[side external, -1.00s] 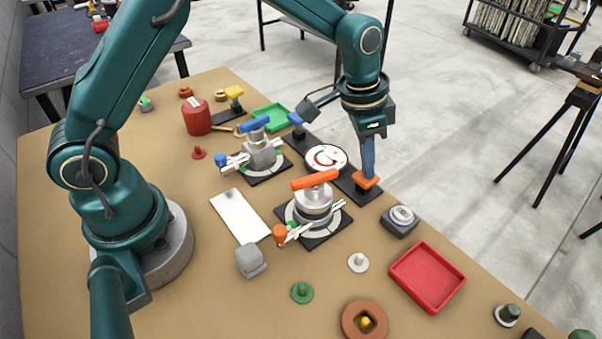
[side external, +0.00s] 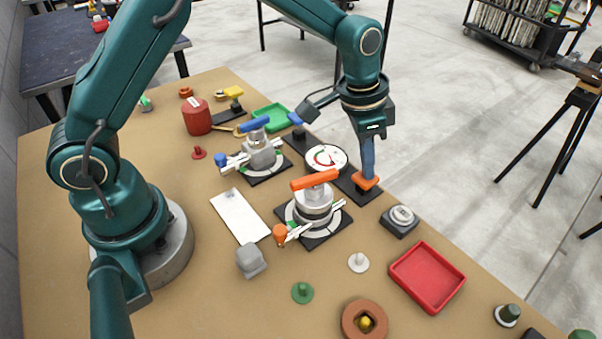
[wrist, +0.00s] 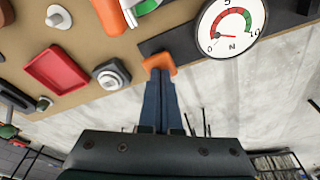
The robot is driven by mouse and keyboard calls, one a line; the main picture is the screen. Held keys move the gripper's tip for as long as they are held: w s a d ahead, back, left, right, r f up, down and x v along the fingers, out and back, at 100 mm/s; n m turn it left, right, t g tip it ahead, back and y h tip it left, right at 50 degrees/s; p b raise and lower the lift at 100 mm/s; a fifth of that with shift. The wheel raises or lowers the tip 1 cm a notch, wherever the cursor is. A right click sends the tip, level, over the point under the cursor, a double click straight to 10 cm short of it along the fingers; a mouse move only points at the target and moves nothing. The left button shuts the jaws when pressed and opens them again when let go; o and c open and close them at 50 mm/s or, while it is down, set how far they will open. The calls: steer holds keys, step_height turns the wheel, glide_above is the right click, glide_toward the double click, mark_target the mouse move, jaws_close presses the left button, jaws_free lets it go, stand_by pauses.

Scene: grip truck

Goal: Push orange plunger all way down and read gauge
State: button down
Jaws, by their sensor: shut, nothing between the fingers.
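The orange plunger (side external: 366,183) stands on a black base plate (side external: 346,187) at the table's right edge. My gripper (side external: 367,174) is shut and empty, pointing down with its blue fingertips at the top of the plunger. In the wrist view the shut blue fingers (wrist: 161,82) meet the orange plunger cap (wrist: 159,63); whether they press on it I cannot tell. The round white gauge (side external: 326,158) is beside the plunger on the same base. In the wrist view the gauge (wrist: 231,28) shows its needle near the low end, by the 0. A blue plunger (side external: 296,119) is at the far end.
A clamp with an orange handle (side external: 315,180) stands close left of the plunger, and one with a blue handle (side external: 254,124) behind it. A grey button box (side external: 400,219) and red tray (side external: 427,277) lie nearer the camera.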

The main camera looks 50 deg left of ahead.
steer(key=shift+r, duration=1.85)
steer(key=shift+r, duration=2.5)
steer(key=s+a+r+n+t, duration=0.25)
steer(key=s+a+r, duration=0.25)
steer(key=s+r, duration=0.4)
steer(key=s+a+f+n, duration=0.1)
steer(key=s+f, duration=0.2)
steer(key=s, duration=0.2)
steer(key=s+a+f+n+t+y, duration=0.1)
steer(key=s+f+n, duration=0.1)
steer(key=s, duration=0.3)
steer(key=shift+s+a+f, duration=0.3)
steer(key=shift+s+f, duration=0.1)
steer(key=shift+f, duration=0.25)
